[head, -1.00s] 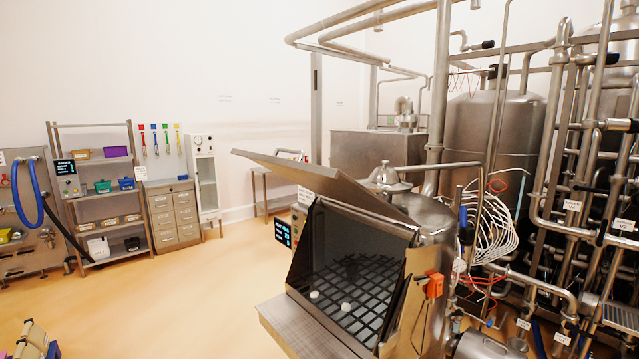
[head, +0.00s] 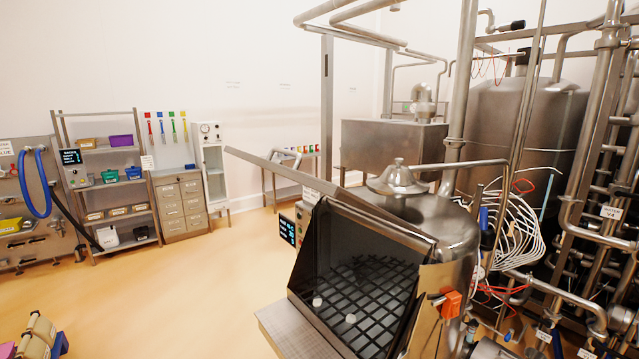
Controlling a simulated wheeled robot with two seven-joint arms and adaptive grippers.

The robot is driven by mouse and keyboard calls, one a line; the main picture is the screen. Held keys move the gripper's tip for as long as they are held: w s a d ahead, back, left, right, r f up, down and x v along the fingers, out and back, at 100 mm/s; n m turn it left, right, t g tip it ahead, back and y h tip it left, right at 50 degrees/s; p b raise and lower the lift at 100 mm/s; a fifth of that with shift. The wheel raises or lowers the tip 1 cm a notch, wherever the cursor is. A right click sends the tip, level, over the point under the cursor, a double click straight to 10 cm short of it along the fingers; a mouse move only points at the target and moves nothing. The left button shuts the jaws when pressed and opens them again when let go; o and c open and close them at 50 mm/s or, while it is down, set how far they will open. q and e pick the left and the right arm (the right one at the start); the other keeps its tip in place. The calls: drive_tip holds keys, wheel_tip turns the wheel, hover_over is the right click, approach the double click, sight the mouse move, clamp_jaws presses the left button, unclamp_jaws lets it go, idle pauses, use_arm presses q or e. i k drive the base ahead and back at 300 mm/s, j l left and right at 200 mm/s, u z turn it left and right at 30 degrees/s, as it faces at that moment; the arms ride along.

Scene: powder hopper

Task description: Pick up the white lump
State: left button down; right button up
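Two small white lumps lie on the dark grid inside the open powder hopper (head: 345,205). One white lump (head: 317,301) is near the grid's left edge. The other white lump (head: 350,318) is a little to the right and closer to me. The hopper's metal lid is raised and tilted up to the left. The dark grate (head: 375,290) covers the hopper's opening behind a metal front ledge (head: 290,330). Neither of my grippers shows in the head view.
An orange device (head: 451,303) sits on the hopper's right side, with pipes and coiled white hoses beyond. A control display (head: 287,230) is at its left. Shelves (head: 105,190) and a drawer cabinet (head: 181,205) stand by the back wall. Beige bins (head: 37,335) are at lower left. The floor between is clear.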

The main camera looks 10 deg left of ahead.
sight(317, 304)
drive_tip(key=i+l+u, duration=0.2)
drive_tip(key=i, duration=0.3)
drive_tip(key=i+l+u, duration=0.25)
drive_tip(key=i+l, duration=0.15)
drive_tip(key=k+u, duration=0.1)
drive_tip(key=u, duration=0.4)
drive_tip(key=k+u, duration=0.1)
drive_tip(key=u, duration=0.4)
drive_tip(key=k+j+u, duration=0.1)
drive_tip(key=u, duration=0.4)
drive_tip(key=k+j+u, duration=0.1)
drive_tip(key=u, duration=0.4)
drive_tip(key=j+u, duration=0.15)
drive_tip(key=u, duration=0.35)
drive_tip(key=z, duration=0.5)
